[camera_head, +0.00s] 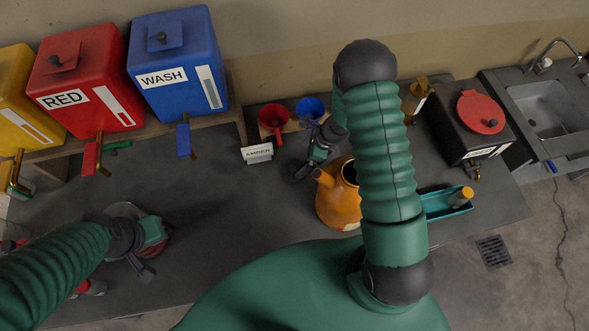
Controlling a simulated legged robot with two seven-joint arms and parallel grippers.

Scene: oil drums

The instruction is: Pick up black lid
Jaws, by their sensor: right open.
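I cannot clearly pick out a black lid; a small dark shape by my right gripper may be only its fingers. My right gripper (302,171) is open, low over the counter behind the orange can (340,196), with its arm covering part of the can. My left gripper (148,262) is over the left front of the counter, above a round, partly hidden dish (122,211); whether its fingers are open is unclear. A black box (455,125) with a red round lid (481,111) stands at the right.
Yellow, red (85,80) and blue (178,75) tanks with taps stand at the back left. A red funnel (272,118) and a blue funnel (309,108) stand behind a small sign (257,153). A teal tray (440,207) lies right of my arm. The counter's middle left is clear.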

